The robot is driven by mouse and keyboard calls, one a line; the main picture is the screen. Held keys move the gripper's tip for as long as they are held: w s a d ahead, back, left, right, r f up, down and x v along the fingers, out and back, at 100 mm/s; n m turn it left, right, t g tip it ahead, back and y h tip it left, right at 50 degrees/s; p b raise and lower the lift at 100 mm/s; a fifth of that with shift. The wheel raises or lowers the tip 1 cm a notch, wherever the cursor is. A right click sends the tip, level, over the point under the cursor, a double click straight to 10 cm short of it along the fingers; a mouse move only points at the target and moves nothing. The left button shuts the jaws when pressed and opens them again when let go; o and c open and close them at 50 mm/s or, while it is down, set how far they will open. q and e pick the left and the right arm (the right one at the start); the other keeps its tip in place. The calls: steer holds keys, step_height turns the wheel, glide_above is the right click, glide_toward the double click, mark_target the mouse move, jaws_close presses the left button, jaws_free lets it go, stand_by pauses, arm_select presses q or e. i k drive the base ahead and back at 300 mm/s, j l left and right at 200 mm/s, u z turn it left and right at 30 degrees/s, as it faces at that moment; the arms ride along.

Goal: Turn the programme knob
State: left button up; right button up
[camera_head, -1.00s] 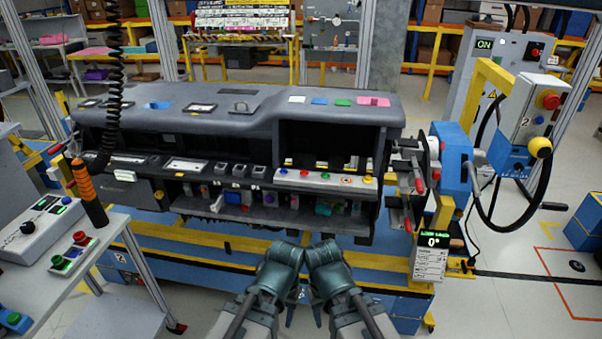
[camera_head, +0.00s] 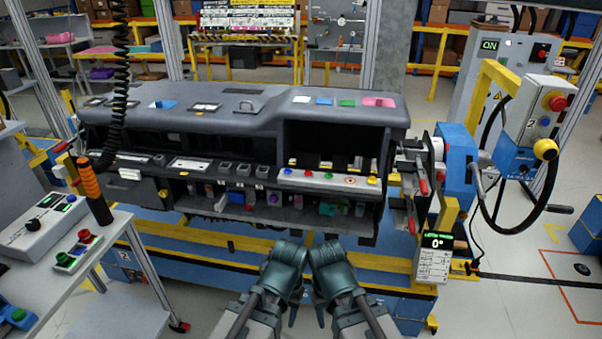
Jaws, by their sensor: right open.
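A black knob (camera_head: 33,226) sits on top of the grey control box (camera_head: 42,232) on the side table at the left. It looks like the programme knob, but its markings are too small to read. A small green display shows beside it. My left gripper (camera_head: 292,316) and right gripper (camera_head: 320,316) hang side by side at the bottom middle, in front of the dashboard, pointing down and away from the knob. The right one is open and empty. The left one's jaws are mostly hidden by its wrist.
The long grey dashboard module (camera_head: 230,120) fills the middle on a blue and yellow stand. A button box (camera_head: 78,250) and an orange-handled tool (camera_head: 90,183) on a coiled cable are near the knob. A control pendant (camera_head: 540,110) and wheel stand at the right.

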mark_target(33, 224)
steer(key=u, duration=2.1)
